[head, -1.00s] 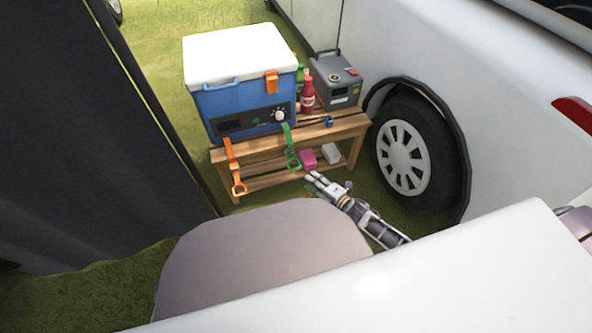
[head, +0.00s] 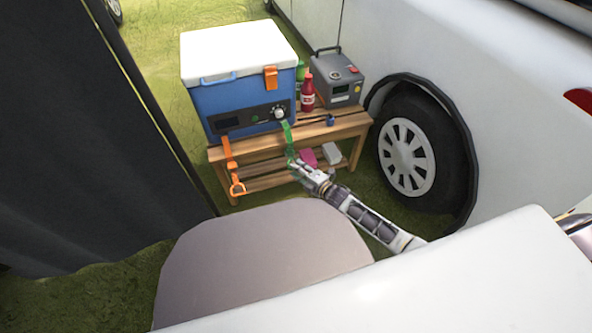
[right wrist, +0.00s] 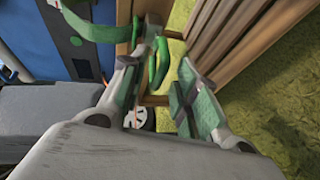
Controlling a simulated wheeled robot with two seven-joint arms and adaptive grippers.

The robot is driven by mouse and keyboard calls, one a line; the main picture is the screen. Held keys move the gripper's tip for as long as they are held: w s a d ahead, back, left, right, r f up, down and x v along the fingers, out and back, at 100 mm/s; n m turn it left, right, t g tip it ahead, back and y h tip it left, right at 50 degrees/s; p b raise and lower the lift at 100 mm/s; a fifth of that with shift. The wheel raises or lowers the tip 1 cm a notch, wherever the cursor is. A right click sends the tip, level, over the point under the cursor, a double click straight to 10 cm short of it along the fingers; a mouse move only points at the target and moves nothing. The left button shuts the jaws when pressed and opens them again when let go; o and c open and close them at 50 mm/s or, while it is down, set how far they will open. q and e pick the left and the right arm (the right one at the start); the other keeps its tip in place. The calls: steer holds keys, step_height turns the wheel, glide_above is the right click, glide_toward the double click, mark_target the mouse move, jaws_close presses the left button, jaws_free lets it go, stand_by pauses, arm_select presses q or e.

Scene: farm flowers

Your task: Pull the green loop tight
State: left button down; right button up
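The green strap (head: 287,136) hangs down the front of the blue cooler and bench. In the right wrist view its green loop (right wrist: 161,62) shows as a ring beside the wooden bench edge, in the gap between my fingers. My right gripper (head: 298,167) is at the strap's lower end, which it partly hides in the head view. In the right wrist view my right gripper (right wrist: 166,72) has its two green-padded fingers apart. Contact with the loop cannot be told. My left gripper is in neither view.
The blue cooler (head: 225,106) with a white lid stands on the wooden bench (head: 262,146). An orange strap (head: 230,160) hangs left of the green one. Bottles (head: 307,92), a grey box (head: 338,82) and a pink item (head: 309,157) are close by. A vehicle wheel (head: 408,157) stands at the right.

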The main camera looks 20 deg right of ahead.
steer(key=shift+x, duration=0.85)
